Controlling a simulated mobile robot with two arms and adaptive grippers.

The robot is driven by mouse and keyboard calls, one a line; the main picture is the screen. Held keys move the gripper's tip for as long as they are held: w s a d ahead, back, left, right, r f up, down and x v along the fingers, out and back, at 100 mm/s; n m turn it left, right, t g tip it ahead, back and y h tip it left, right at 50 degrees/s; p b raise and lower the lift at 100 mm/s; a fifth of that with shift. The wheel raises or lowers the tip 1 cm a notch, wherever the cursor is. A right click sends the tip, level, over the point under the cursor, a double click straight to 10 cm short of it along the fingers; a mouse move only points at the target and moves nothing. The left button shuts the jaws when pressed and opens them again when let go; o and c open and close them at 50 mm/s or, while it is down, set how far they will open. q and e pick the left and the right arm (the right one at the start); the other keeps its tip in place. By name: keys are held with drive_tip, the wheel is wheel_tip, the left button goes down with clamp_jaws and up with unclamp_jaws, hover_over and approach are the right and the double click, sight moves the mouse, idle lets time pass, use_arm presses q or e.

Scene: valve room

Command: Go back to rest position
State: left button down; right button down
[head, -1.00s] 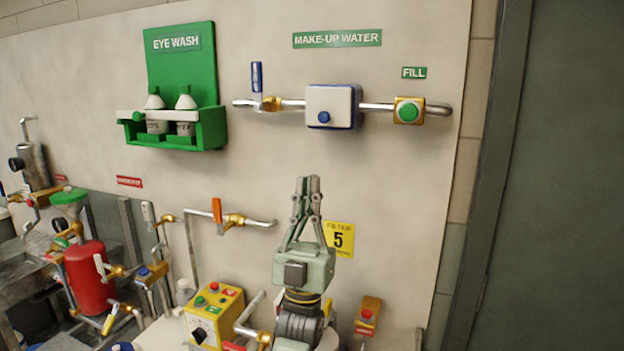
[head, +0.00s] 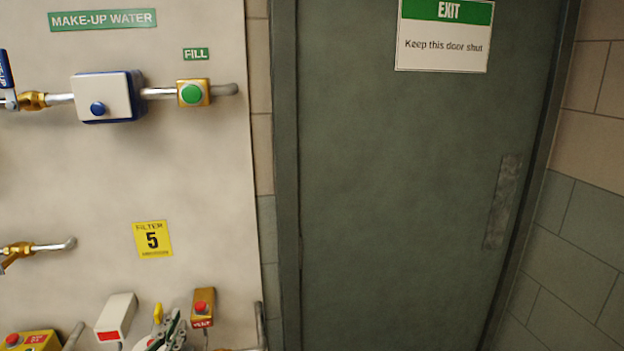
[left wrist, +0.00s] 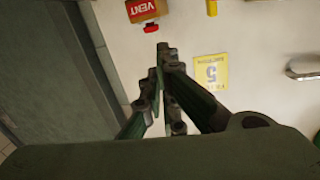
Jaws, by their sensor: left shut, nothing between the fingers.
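My left gripper (head: 172,328) shows at the bottom edge of the head view, in front of the lower part of the wall panel. In the left wrist view its fingers (left wrist: 162,52) are closed together with nothing between them. They point toward the wall, beside the yellow filter 5 sign (left wrist: 211,72) and close to the red vent button (left wrist: 151,28) in the picture. Whether they touch anything cannot be told. Most of my left arm is out of the head view. My right gripper is in neither view.
A green door (head: 400,190) with an exit sign (head: 444,36) fills the right of the head view. The make-up water box (head: 108,97) and green fill button (head: 192,94) are on the panel. A vent box (head: 202,308) and a white box (head: 116,316) stand low.

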use_arm(q)
drive_tip(key=s+d+f+g+h, duration=0.1)
drive_tip(key=s+d+f+g, duration=0.1)
drive_tip(key=s+f+g, duration=0.35)
drive_tip(key=s+d+f+g, duration=0.2)
drive_tip(key=s+f, duration=0.5)
drive_tip(key=f, duration=0.2)
drive_tip(key=s+d+f+m+g, duration=0.1)
drive_tip(key=s+f+g, duration=0.2)
drive_tip(key=s, duration=0.6)
drive_tip(key=s+d+f+g, duration=0.1)
drive_tip(key=s+f+g, duration=0.3)
drive_tip(key=s, duration=0.4)
wheel_tip(320, 180, down, 24)
drive_tip(key=s, duration=0.1)
drive_tip(key=s+a+f+g, duration=0.2)
drive_tip(key=s+a+f, duration=0.1)
drive_tip(key=s+f, duration=1.4)
drive_tip(key=shift+f+m, duration=0.35)
drive_tip(key=shift+m, duration=0.05)
drive_tip(key=shift+s+a, duration=0.1)
